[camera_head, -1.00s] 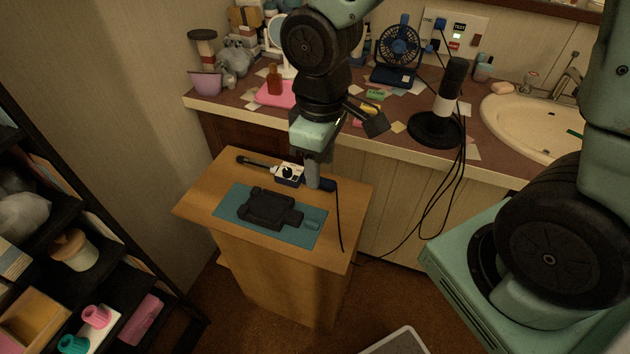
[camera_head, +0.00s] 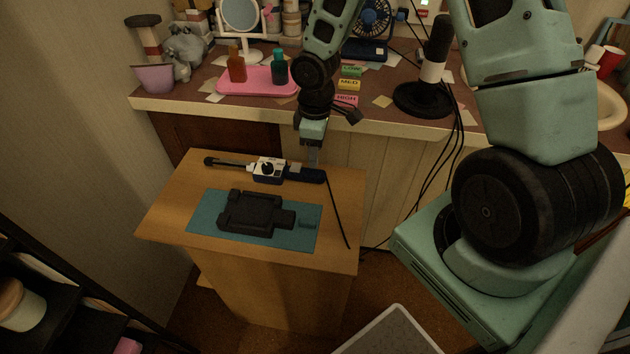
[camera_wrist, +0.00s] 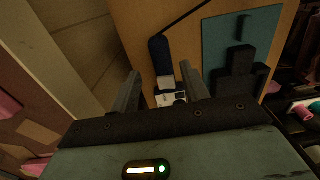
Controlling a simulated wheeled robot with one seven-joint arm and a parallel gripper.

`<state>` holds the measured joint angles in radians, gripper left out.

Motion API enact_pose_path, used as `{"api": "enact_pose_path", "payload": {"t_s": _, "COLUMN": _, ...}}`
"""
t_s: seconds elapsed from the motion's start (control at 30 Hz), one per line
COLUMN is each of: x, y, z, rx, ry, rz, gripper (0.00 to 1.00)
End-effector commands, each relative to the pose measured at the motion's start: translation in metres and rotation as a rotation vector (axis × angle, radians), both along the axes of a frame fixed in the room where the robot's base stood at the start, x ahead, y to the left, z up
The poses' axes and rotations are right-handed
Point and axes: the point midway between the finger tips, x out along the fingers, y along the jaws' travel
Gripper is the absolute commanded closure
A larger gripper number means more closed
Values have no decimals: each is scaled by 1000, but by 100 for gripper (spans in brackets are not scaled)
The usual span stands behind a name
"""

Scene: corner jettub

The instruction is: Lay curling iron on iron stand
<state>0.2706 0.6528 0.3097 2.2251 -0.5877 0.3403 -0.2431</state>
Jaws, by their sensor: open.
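The curling iron lies on the wooden cabinet top behind the stand. It has a thin black barrel (camera_head: 228,163), a white body with a black knob (camera_head: 268,169) and a dark blue handle (camera_head: 306,175). The black iron stand (camera_head: 250,212) sits on a teal mat in front of it, with nothing on it. My gripper (camera_head: 313,153) is above and just behind the handle, open and empty. In the wrist view my fingers (camera_wrist: 161,82) are spread apart, with the handle (camera_wrist: 160,52) and white body (camera_wrist: 168,92) showing between and beyond them.
The teal mat (camera_head: 205,219) covers part of the wooden cabinet top (camera_head: 170,210). A cord runs from the handle over the right side. The cluttered counter (camera_head: 180,103) rises behind, with a pink tray (camera_head: 258,88) and a black microphone-like stand (camera_head: 424,100). A dark shelf is at lower left.

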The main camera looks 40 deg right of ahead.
Motion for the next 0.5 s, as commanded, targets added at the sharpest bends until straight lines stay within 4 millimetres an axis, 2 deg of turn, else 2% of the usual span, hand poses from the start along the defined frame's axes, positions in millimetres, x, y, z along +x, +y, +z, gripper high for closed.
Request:
{"api": "enact_pose_path", "payload": {"t_s": 0.03, "x": 0, "y": 0, "z": -16, "rx": 0, "ry": 0, "rz": 0, "gripper": 55}}
{"api": "enact_pose_path", "payload": {"t_s": 0.2, "x": 0, "y": 0, "z": -40, "rx": -1, "ry": 1, "rz": 0, "gripper": 55}}
{"api": "enact_pose_path", "payload": {"t_s": 0.5, "x": 0, "y": 0, "z": -65, "rx": -1, "ry": 1, "rz": 0, "gripper": 55}}
